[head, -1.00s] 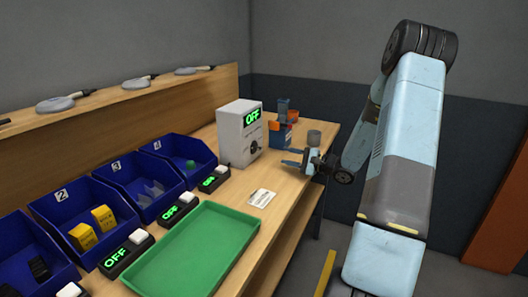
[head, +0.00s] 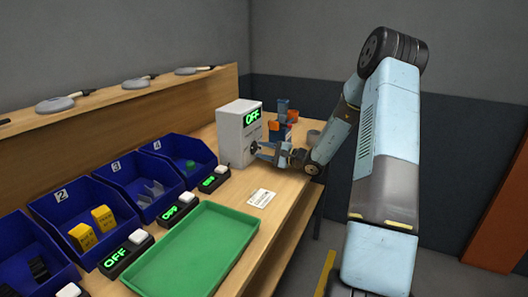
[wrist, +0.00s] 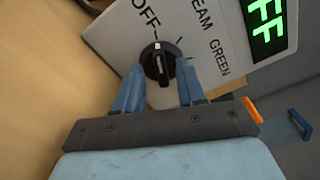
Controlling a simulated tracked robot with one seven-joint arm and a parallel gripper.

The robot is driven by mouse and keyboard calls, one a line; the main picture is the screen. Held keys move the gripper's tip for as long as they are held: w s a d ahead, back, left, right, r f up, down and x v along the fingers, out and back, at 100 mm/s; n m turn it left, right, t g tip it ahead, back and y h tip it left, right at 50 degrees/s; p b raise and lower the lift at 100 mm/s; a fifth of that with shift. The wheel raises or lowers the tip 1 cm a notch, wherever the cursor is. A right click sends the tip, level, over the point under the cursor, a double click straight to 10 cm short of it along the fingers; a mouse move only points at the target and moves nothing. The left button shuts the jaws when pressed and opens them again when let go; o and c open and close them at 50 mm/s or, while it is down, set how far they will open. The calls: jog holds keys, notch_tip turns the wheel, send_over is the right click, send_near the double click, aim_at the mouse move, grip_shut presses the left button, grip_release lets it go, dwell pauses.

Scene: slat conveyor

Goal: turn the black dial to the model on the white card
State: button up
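The black dial (wrist: 158,62) is on the front face of a white box (head: 232,137). In the wrist view its white mark points up, towards the word OFF, and STEAM and GREEN are printed further round. The box's green display (wrist: 265,25) reads OFF. My gripper (wrist: 160,82) is open, with its two blue fingers pointing at the dial, one on each side of its lower part. I cannot tell whether they touch it. In the head view my gripper (head: 262,150) is close to the box front. The white card (head: 262,198) lies on the bench; its writing is too small to read.
A green tray (head: 190,250), blue bins (head: 130,180) and small boxes with OFF displays (head: 180,208) fill the bench's near part.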

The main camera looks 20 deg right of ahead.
grip_shut()
jog(key=shift+m, duration=0.3)
dwell(0.3)
jog(key=m, duration=1.2)
jog(key=shift+w+d+m, duration=0.1)
jog(key=shift+d+m, duration=0.05)
jog(key=shift+m, duration=0.15)
jog(key=shift+w+d+r+m, duration=0.1)
jog(key=shift+m, duration=2.1)
